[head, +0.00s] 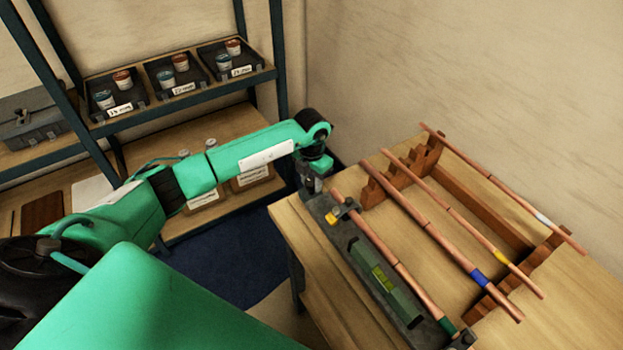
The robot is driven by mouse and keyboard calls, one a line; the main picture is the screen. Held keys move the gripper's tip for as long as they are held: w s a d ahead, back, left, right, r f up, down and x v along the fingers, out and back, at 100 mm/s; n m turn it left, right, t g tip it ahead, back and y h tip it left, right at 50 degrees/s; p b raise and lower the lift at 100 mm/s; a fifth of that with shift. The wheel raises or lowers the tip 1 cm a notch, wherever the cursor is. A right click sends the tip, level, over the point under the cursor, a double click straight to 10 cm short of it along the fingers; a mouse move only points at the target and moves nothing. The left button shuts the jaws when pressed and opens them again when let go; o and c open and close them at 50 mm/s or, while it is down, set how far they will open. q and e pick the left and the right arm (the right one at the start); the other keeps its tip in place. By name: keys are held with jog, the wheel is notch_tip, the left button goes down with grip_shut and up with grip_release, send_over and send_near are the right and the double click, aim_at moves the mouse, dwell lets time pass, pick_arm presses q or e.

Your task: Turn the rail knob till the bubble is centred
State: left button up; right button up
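The dark grey rail (345,235) lies along the near left edge of the bench, with a copper pipe (385,248) over it. A green level (401,301) sits on the rail, with a yellow-green vial (382,279) in its top. The bubble is too small to place. My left gripper (311,190) points down at the rail's far left end. The rail knob cannot be made out; the gripper may be hiding it. Whether the fingers are open or shut on something does not show clearly. My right gripper is not in view.
A wooden rack (390,179) right of the rail holds several copper pipes with coloured bands. A yellow-marked clamp (333,216) stands close beside my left gripper. A shelf with black bins (167,88) of small tubs stands at the back left. Bare bench (590,300) shows at the right.

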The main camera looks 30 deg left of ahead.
pick_arm(q)
jog(key=shift+f+m+b, duration=0.15)
jog(key=shift+m+b, duration=0.45)
jog(key=shift+b, duration=0.45)
jog(key=m+b, duration=0.7)
jog(key=b, duration=0.2)
jog(key=shift+m+b, duration=0.3)
jog(key=shift+b, duration=0.05)
jog(key=shift+r+m+b, duration=0.2)
jog(key=shift+m+b, duration=1.15)
jog(key=shift+m, duration=0.05)
jog(key=shift+r, duration=0.1)
jog(key=o, duration=0.7)
